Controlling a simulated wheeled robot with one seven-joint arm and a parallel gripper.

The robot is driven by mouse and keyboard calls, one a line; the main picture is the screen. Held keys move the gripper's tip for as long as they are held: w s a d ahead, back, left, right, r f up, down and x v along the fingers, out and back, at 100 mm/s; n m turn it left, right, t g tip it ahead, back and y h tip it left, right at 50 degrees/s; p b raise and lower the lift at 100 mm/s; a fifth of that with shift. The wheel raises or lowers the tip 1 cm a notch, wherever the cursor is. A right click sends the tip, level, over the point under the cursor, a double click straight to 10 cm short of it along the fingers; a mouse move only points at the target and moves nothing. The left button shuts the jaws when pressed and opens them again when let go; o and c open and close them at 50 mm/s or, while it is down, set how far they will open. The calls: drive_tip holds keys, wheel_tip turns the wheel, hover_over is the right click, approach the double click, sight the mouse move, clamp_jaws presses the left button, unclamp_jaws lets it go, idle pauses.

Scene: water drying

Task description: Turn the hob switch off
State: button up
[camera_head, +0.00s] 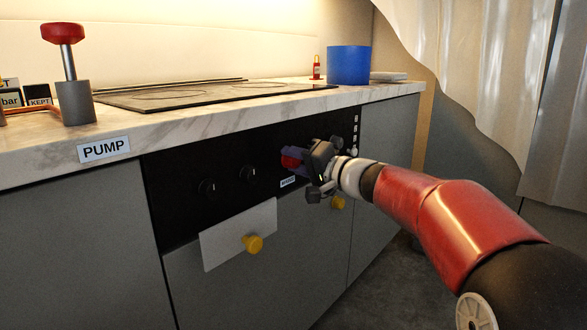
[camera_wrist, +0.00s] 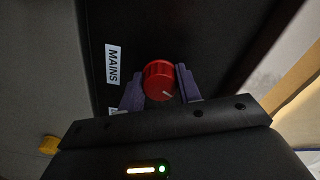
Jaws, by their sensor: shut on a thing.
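A red round knob (camera_wrist: 158,82) sits on the black control panel (camera_head: 225,170) below the hob, at the panel's right part. It also shows in the head view (camera_head: 290,161), partly covered. My gripper (camera_wrist: 158,79) is shut on it, one purple finger on each side. The knob's white pointer line points to the lower right in the wrist view. A white label reading MAINS (camera_wrist: 112,64) is to its left there; another label below is mostly hidden. I cannot tell which switch is the hob's.
Yellow drawer knobs (camera_head: 253,243) stick out below. The worktop (camera_head: 330,98) bears the hob (camera_head: 190,94), a blue pot (camera_head: 348,65) and a red-topped pump (camera_head: 75,100). A curtain (camera_head: 500,70) hangs at right.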

drive_tip(key=m+b, duration=0.1)
drive_tip(key=m, duration=0.5)
drive_tip(key=shift+m, duration=0.3)
drive_tip(key=m, duration=0.3)
drive_tip(key=shift+p, duration=0.4)
drive_tip(key=shift+m+p, duration=0.4)
drive_tip(key=shift+m, duration=1.2)
drive_tip(key=shift+f, duration=0.1)
drive_tip(key=o, duration=1)
drive_tip(key=shift+c, duration=0.2)
drive_tip(key=v, duration=0.8)
